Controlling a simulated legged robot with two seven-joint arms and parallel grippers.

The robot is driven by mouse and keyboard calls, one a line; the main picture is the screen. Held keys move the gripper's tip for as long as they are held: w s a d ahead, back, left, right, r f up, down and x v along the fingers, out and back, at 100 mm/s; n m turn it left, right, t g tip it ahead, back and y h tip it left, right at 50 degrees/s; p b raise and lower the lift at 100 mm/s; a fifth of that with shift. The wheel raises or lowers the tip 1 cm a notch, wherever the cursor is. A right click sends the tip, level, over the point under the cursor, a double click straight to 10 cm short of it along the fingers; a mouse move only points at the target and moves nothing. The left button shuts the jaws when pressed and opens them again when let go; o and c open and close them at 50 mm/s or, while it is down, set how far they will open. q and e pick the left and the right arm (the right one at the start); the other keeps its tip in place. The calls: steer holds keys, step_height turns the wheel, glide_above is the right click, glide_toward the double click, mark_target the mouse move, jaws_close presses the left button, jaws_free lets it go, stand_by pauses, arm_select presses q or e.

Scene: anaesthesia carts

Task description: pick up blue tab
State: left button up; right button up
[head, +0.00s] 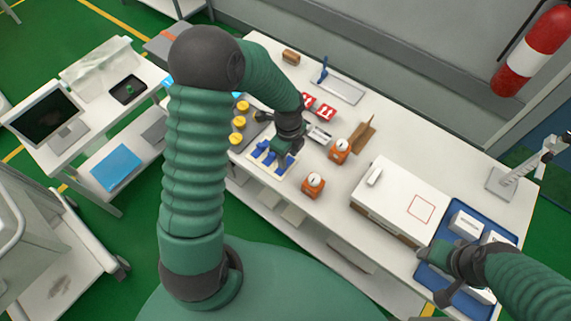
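Several blue tabs (263,156) sit on a pale board (251,155) near the front edge of the white table, left of centre. My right gripper (440,274) is at the lower right, over the left part of a blue tray (462,211).
Orange-and-white blocks (313,186) and a large white box (397,203) stand right of the board. Yellow round pieces (239,122) lie to its left. A metal tray (339,87) with a blue upright piece (322,75) is at the back.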

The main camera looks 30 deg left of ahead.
mark_target(288, 164)
arm_select(q)
steer(key=f, duration=0.3)
steer(key=shift+s+d, duration=0.1)
steer(key=shift+d, duration=0.3)
steer(key=shift+a+f, duration=0.25)
steer(key=shift+f, duration=0.05)
steer(key=shift+a+f, duration=0.1)
steer(key=shift+a, duration=0.65)
steer(key=shift+c, duration=1.2)
steer(key=shift+s, duration=0.1)
steer(key=shift+c, duration=2.3)
steer(key=shift+d, duration=0.35)
jaws_close()
steer(key=shift+d, duration=0.15)
arm_select(e)
steer(key=shift+d+f, duration=0.1)
steer(key=shift+f, duration=0.05)
